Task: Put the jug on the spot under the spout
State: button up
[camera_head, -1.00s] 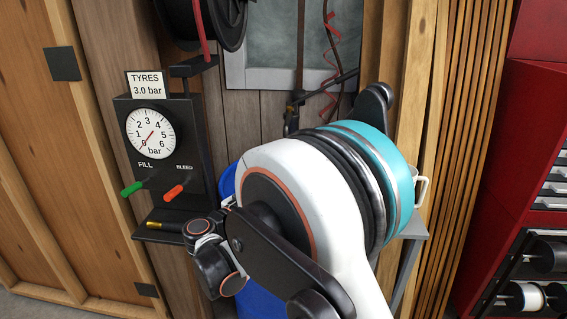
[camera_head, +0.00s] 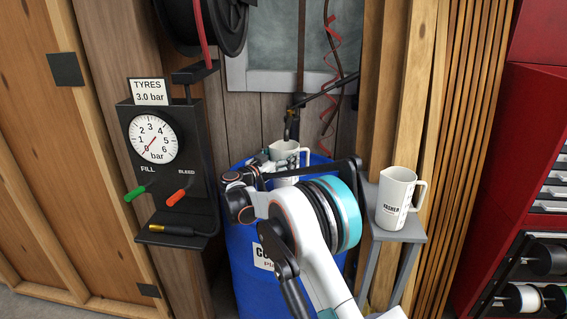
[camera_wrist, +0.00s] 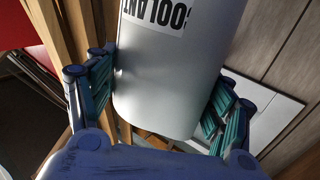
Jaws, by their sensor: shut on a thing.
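A white jug (camera_head: 287,152) is in my gripper (camera_head: 266,166), over the top of the blue drum (camera_head: 242,245), close to the dark spout (camera_head: 291,128). In the wrist view the jug's pale wall (camera_wrist: 165,85) carries a COOLANT label, upside down in the picture, and sits between the two fingers of my gripper (camera_wrist: 163,98). My gripper is shut on it. My arm hides most of the drum top, so the spot under the spout does not show. I cannot tell whether the jug's base touches anything.
A second white jug (camera_head: 396,199) with a dark label stands on a grey stand (camera_head: 410,232) to the right. A tyre gauge (camera_head: 154,138) with a shelf (camera_head: 178,232) is on the left. A red cabinet (camera_head: 535,110) is at the far right. A coiled red hose hangs behind.

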jog(key=shift+w, duration=0.5)
notch_tip(320, 180, down, 3)
jog(key=shift+f+b, duration=0.2)
jog(key=shift+b, duration=0.45)
jog(key=shift+f, duration=0.1)
jog(key=o, duration=1.5)
jog(key=p+v, duration=0.3)
jog(key=v, duration=0.9)
